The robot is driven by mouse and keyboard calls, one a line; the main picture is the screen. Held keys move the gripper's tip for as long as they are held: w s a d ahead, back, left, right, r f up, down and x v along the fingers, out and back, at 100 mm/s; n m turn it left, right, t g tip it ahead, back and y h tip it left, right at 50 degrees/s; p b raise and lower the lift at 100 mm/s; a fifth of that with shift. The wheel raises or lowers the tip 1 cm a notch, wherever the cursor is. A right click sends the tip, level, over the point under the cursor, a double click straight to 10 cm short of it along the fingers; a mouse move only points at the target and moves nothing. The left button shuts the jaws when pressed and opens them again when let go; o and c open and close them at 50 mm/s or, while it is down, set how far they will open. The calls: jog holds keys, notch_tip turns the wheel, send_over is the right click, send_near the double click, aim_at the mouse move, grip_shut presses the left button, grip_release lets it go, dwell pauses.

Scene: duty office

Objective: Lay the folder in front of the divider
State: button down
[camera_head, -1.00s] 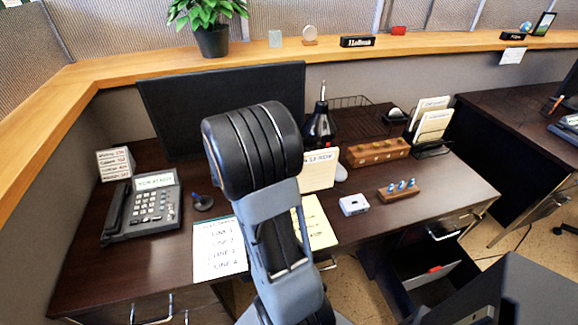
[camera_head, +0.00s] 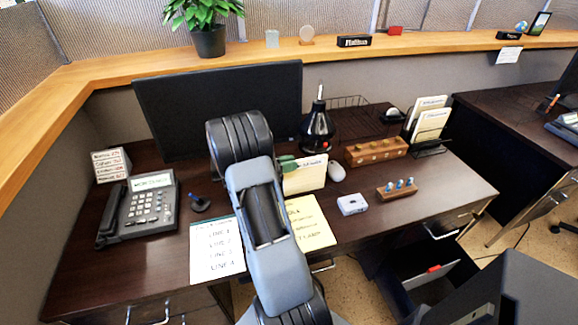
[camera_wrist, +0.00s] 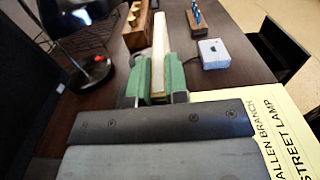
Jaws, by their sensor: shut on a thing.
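A cream folder (camera_head: 305,178) with a written label stands on edge above the desk, just behind the yellow sheet. My gripper (camera_head: 288,164) is at its left end, mostly hidden behind my arm. In the wrist view, the green fingers of my gripper (camera_wrist: 160,80) are shut on the folder (camera_wrist: 158,45), which shows as a thin edge. Whether the folder touches the desk is unclear. A grey panel with a red tab, seemingly the divider (camera_head: 430,275), stands in the open lower drawer (camera_head: 402,300) at lower right.
A wooden block (camera_head: 376,152), a small white box (camera_head: 352,205) and a wooden stand with blue pieces (camera_head: 398,190) lie right of the folder. A black lamp (camera_head: 318,130) and a mouse (camera_head: 337,172) are close by. A file rack (camera_head: 432,150) stands at back right.

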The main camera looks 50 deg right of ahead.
jog(key=shift+f, duration=0.4)
jog(key=c, duration=1.1)
grip_release()
